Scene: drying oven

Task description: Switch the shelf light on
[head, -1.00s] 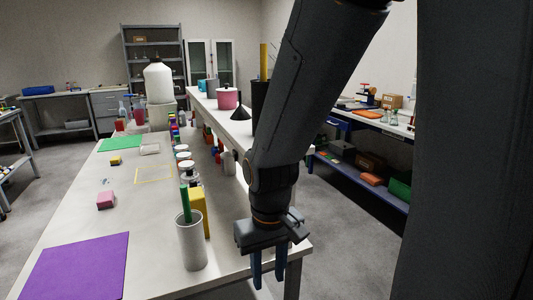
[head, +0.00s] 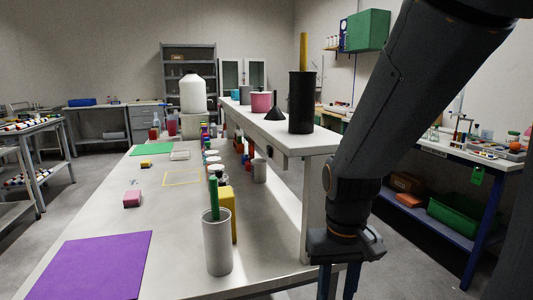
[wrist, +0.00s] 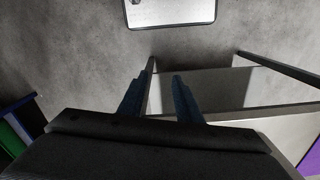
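A raised white shelf (head: 285,135) runs along the right side of the long white bench (head: 160,225). A small dark fitting (head: 270,151) sits at the shelf's front edge; it is too small to tell whether it is the light's switch or its position. The bench surface under the shelf looks bright, but no lamp is seen. My gripper (head: 338,279) hangs pointing down, to the right of the shelf's near end and apart from it. In the wrist view my gripper (wrist: 159,92) is open and empty, with grey floor beyond its fingers.
A white cup (head: 217,250) with a green stick and a yellow block (head: 228,203) stand near the shelf's near end. A black cylinder (head: 301,105) and a pink pot (head: 261,102) stand on the shelf. A blue-framed table (head: 485,160) is at right. Floor lies between.

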